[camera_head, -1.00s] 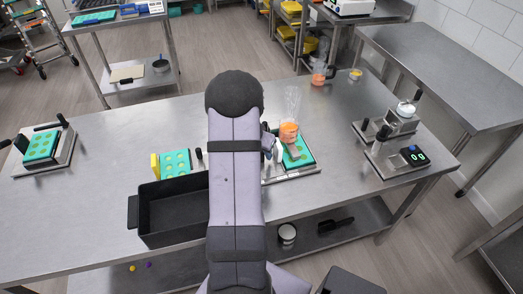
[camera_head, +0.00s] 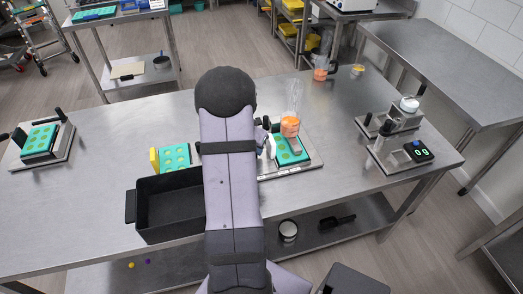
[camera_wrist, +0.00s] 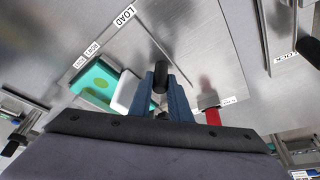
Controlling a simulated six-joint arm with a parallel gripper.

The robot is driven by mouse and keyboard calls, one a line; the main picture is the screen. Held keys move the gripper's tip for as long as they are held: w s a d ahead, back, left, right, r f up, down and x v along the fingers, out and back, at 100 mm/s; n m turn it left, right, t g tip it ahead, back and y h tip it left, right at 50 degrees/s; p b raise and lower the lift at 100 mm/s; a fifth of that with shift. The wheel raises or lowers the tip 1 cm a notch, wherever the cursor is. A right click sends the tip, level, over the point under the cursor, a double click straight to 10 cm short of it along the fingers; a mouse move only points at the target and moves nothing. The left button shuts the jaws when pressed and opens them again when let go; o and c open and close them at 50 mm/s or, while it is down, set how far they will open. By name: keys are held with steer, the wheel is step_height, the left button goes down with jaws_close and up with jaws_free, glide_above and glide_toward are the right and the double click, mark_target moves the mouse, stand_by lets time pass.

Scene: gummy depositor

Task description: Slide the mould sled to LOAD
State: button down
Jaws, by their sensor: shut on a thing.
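The teal mould (camera_head: 284,153) lies on the depositor's steel base plate (camera_head: 315,160), right of my arm and beside the clear hopper of orange liquid (camera_head: 290,126). In the wrist view my gripper (camera_wrist: 161,94) is shut on an upright black handle (camera_wrist: 160,72), which I take to be the mould sled's. The teal mould also shows there (camera_wrist: 95,84), left of the fingers, beside a white block (camera_wrist: 126,92). The LOAD label (camera_wrist: 124,15) is on the steel plate beyond the fingers. My arm hides much of the gripper and sled in the head view.
A black bin (camera_head: 170,207) and another teal mould with a yellow block (camera_head: 154,160) are left of my arm. A mould station (camera_head: 42,142) stands far left, and a scale (camera_head: 418,152) on the right. In the wrist view a red handle (camera_wrist: 212,114) is close to the right finger.

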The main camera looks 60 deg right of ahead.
steer(key=w+a+b, duration=0.5)
steer(key=w+a, duration=0.1)
steer(key=shift+w+a, duration=0.15)
steer(key=shift+w, duration=0.05)
steer(key=shift+w+a, duration=0.1)
steer(key=c, duration=1.6)
jaws_free()
steer(key=shift+a, duration=0.1)
steer(key=shift+c, duration=0.2)
steer(key=b+v, duration=0.2)
steer(key=v, duration=0.5)
steer(key=shift+r, duration=0.2)
steer(key=shift+a, duration=0.15)
